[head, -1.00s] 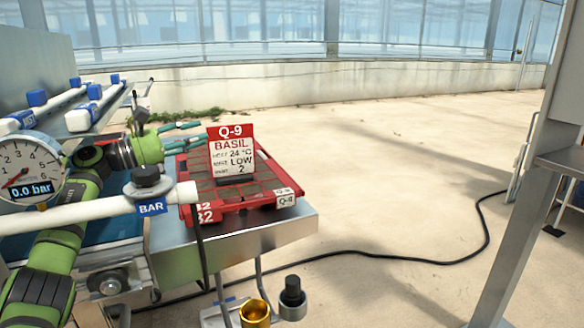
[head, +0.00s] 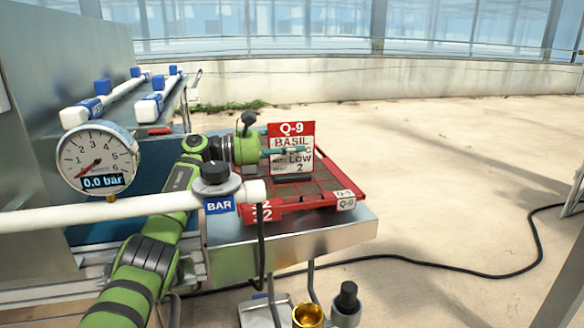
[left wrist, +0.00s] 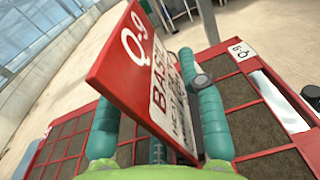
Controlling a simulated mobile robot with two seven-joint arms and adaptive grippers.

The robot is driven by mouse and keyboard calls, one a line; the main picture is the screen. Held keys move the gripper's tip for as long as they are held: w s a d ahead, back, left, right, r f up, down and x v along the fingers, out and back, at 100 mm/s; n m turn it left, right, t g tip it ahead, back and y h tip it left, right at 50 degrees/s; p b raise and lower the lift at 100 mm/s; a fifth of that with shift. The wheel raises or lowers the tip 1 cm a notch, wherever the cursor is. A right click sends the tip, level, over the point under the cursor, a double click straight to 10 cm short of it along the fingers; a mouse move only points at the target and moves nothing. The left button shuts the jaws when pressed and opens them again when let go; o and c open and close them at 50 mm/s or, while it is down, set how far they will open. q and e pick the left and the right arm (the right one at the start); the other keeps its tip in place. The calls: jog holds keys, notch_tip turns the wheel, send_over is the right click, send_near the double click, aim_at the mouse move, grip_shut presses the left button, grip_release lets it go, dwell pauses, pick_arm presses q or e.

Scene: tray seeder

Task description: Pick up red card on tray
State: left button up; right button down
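The red card (head: 291,128) has a red header reading Q-9 and a white face reading BASIL. It stands upright on the red tray (head: 310,203) of dark soil cells. In the left wrist view the card (left wrist: 118,60) lies between the fingers of the left gripper (left wrist: 150,85), which stand apart. The left fingertip is hidden behind the card; contact is not clear. My right gripper is out of view.
The tray sits on a metal ledge (head: 300,238). A white bar (head: 110,212) with a pressure gauge (head: 97,160) reading 0.0 bar crosses in front of my left arm. A gold cup (head: 308,315) and a black-topped part (head: 347,298) are below.

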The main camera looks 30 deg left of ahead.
pick_arm(q)
grip_shut()
jog(key=shift+r, duration=0.25)
dwell(0.3)
